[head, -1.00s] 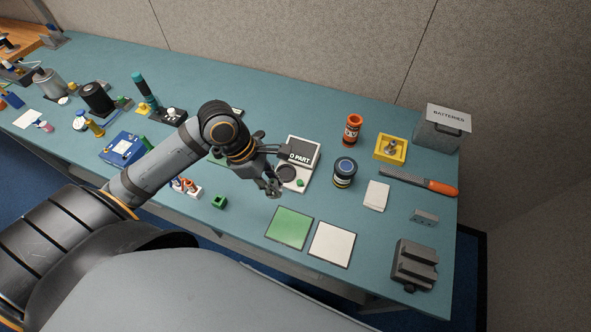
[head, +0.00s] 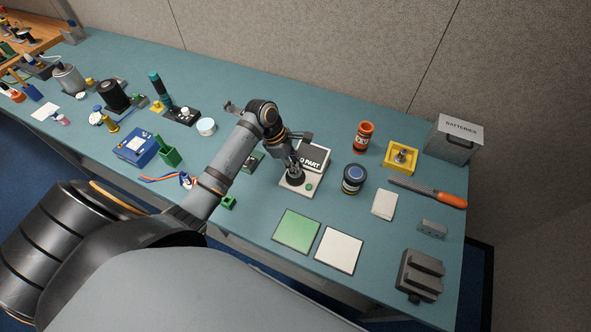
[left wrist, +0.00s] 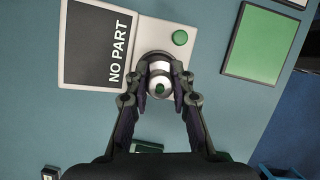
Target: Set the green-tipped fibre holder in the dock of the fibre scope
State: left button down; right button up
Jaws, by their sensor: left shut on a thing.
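The fibre scope (head: 288,184) is a pale box with a dark round dock, a green button and a tilted screen (head: 314,156) reading "NO PART". My left gripper (head: 295,176) is over the dock. In the left wrist view, my left gripper (left wrist: 160,92) is shut on the fibre holder (left wrist: 160,74), a pale round piece with a green spot. The holder lines up with the dark dock (left wrist: 150,58) of the scope. I cannot tell whether it is seated in the dock or just above it. My right gripper is not in view.
A dark jar (head: 353,179) and a white cloth (head: 384,205) lie right of the scope. A green mat (head: 297,231) and a white mat (head: 339,249) are in front. A small green block (head: 228,202) sits by my left arm. A blue box (head: 135,147) is further left.

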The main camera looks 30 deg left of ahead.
pick_arm(q)
jog(key=f, duration=0.1)
jog(key=f+p, duration=0.1)
jog(key=f, duration=0.1)
jog(key=shift+w+f, duration=0.15)
jog(key=shift+w, duration=0.1)
jog(key=shift+f, duration=0.15)
jog(key=c, duration=1.2)
grip_release()
jog(key=shift+f, duration=0.15)
jog(key=shift+o, duration=0.2)
jog(key=b+v, duration=0.1)
jog(key=v, duration=1.1)
jog(key=shift+b, duration=0.4)
jog(key=shift+s, duration=0.1)
